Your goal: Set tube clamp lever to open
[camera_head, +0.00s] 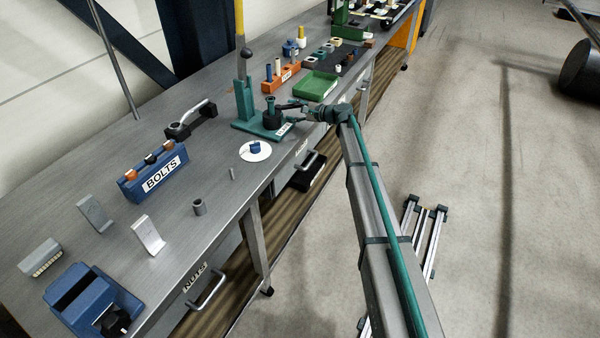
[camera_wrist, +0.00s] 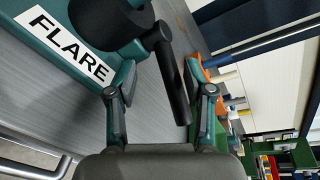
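The green flare station (camera_head: 257,122) stands on the workbench, with an upright column and a white label. Its black tube clamp (camera_head: 271,119) sits on the base. In the wrist view the clamp (camera_wrist: 105,20) is at the top left beside the FLARE label (camera_wrist: 62,45). A black rod-like clamp lever (camera_wrist: 177,85) juts from the clamp towards the camera. My gripper (camera_head: 292,112) is at the right side of the clamp. In the wrist view my gripper (camera_wrist: 163,75) is open, with the lever between its two teal fingers, nearer the right one. I cannot tell whether they touch.
A green tray (camera_head: 316,86) and an orange block (camera_head: 282,78) with pegs stand beyond the station. A white disc (camera_head: 255,151) with a blue part lies nearer. A blue BOLTS rack (camera_head: 155,172) is to the left. Open floor lies right of the bench.

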